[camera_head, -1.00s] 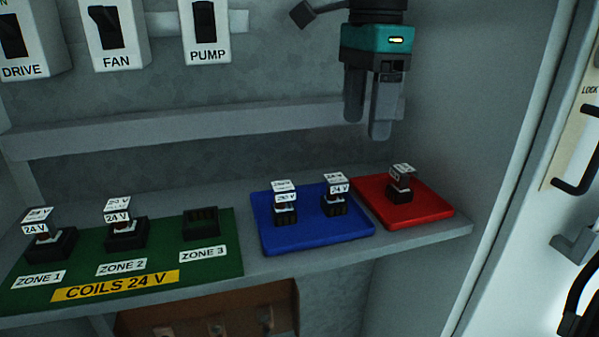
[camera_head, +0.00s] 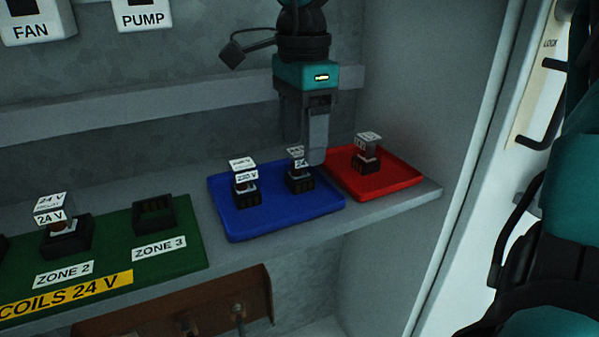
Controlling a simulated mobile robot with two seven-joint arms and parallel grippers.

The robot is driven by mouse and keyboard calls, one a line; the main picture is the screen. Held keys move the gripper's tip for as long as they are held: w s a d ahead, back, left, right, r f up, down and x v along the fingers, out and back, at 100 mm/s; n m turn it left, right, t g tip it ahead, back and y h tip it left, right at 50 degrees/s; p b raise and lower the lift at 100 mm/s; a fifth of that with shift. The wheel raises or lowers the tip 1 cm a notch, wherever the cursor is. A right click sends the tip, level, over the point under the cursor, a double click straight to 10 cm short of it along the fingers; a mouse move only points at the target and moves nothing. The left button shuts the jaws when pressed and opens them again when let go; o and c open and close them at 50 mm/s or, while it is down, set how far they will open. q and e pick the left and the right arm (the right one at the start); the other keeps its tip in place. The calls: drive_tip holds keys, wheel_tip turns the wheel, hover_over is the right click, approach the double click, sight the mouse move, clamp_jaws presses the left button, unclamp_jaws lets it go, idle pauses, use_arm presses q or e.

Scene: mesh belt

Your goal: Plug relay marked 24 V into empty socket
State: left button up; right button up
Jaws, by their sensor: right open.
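My right gripper (camera_head: 308,150) is open and hangs over the blue tray (camera_head: 235,226), with its fingers pointing down just beside and in front of the right-hand relay (camera_head: 298,178). That relay stands upright, its label partly hidden by a finger; the part I see looks like "24". The left-hand relay (camera_head: 245,186) on the blue tray has a label that appears to read 220 V. The empty socket (camera_head: 154,216) is at ZONE 3 on the green board (camera_head: 185,262). A relay (camera_head: 52,219) labelled 24 V sits in the ZONE 2 socket. My left gripper is not in view.
A red tray (camera_head: 405,175) to the right holds one relay (camera_head: 367,152) with an unreadable label. All stand on a grey shelf (camera_head: 235,262) with a rail (camera_head: 190,96) and switches behind. A cabinet side wall (camera_head: 440,90) closes the right.

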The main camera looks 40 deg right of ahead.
sight(299, 151)
drive_tip(key=f, duration=0.3)
drive_tip(key=shift+w+a+f, duration=0.1)
drive_tip(key=shift+a+f, duration=0.1)
drive_tip(key=shift+f, duration=0.05)
drive_tip(key=c, duration=1.1)
